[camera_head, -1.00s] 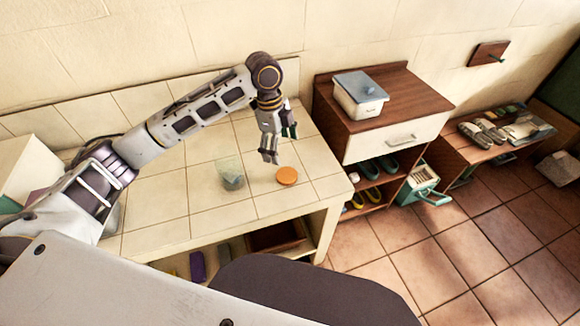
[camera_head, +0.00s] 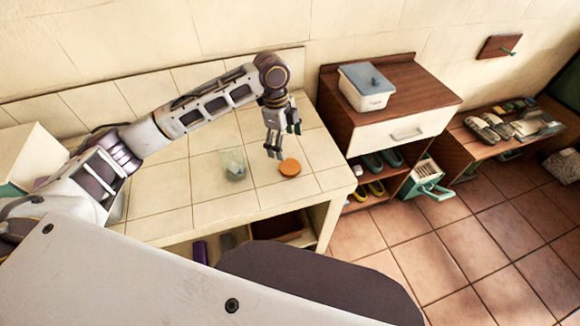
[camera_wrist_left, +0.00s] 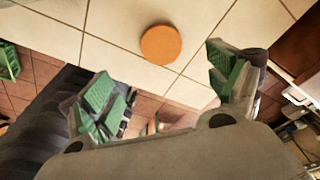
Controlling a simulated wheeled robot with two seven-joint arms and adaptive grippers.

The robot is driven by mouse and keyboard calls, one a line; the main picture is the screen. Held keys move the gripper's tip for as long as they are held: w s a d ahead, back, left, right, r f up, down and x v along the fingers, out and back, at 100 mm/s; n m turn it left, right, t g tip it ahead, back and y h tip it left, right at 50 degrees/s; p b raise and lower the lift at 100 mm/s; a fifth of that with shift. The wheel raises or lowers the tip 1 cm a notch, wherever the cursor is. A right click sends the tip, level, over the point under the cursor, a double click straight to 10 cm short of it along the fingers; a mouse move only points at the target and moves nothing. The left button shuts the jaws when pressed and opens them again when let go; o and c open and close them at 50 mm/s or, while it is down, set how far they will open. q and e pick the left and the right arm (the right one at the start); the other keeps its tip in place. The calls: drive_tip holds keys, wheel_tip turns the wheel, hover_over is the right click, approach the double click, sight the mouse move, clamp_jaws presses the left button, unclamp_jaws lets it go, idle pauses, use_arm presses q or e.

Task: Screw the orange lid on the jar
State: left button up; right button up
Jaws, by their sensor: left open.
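The orange lid (camera_head: 290,168) lies flat on the tiled counter (camera_head: 170,190), near its right front part. The clear jar (camera_head: 234,166) stands on the counter to the left of the lid, with something greyish at its bottom. My left gripper (camera_head: 275,152) is just behind and above the lid, pointing down, empty. In the left wrist view, my left gripper (camera_wrist_left: 165,90) has its green-padded fingers spread wide, and the orange lid (camera_wrist_left: 160,45) shows beyond the fingertips, between them and not touched. My right gripper is not in view.
A wooden cabinet (camera_head: 345,128) with a lidded white container (camera_head: 366,88) stands right of the counter. A low bench (camera_head: 478,140) with shoes is farther right. A white box (camera_head: 28,155) sits at the counter's left end. The counter around jar and lid is clear.

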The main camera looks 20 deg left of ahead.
sight(288, 166)
use_arm(q)
drive_tip(key=f, duration=0.3)
drive_tip(key=shift+d+f, duration=0.35)
drive_tip(key=shift+f, duration=0.55)
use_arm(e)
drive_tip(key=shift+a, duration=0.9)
